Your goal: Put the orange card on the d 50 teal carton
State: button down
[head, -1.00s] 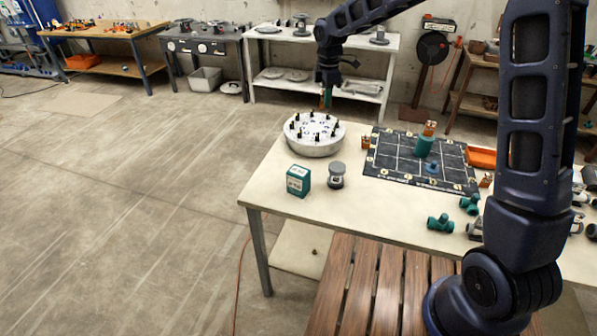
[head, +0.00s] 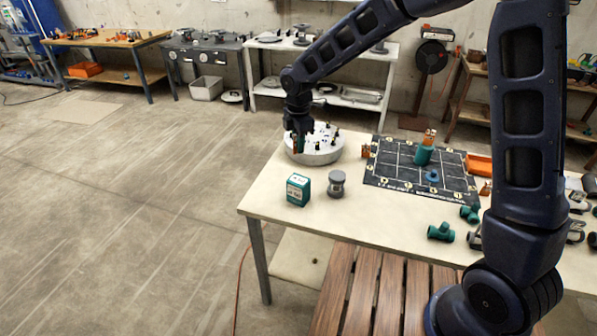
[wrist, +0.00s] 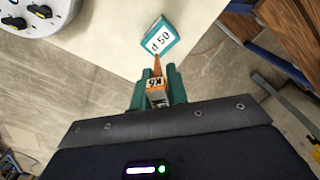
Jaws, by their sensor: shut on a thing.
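The d 50 teal carton (head: 298,191) stands near the left front corner of the pale table, with a white label. The wrist view also shows the carton (wrist: 160,37), its label reading "d 50", ahead of my fingers. My gripper (wrist: 158,88) is shut on the orange card (wrist: 156,82), which has a white marked patch. In the head view my gripper (head: 297,145) is raised in front of the round white fixture, above and behind the carton, apart from it. Only a small bit of orange shows there.
The round white fixture (head: 322,155) with black knobs stands behind the carton. A grey spool-like part (head: 336,184) stands just right of the carton. A dark gridded board (head: 400,181) lies further right, with teal fittings (head: 441,232) nearer the front edge.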

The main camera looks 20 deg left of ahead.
aim_at(299, 180)
notch_tip(299, 180, down, 11)
dwell(0.6)
jog(key=shift+f, duration=0.15)
jog(key=c, duration=1.4)
grip_release()
notch_tip(299, 180, up, 12)
jog(key=shift+r, duration=0.2)
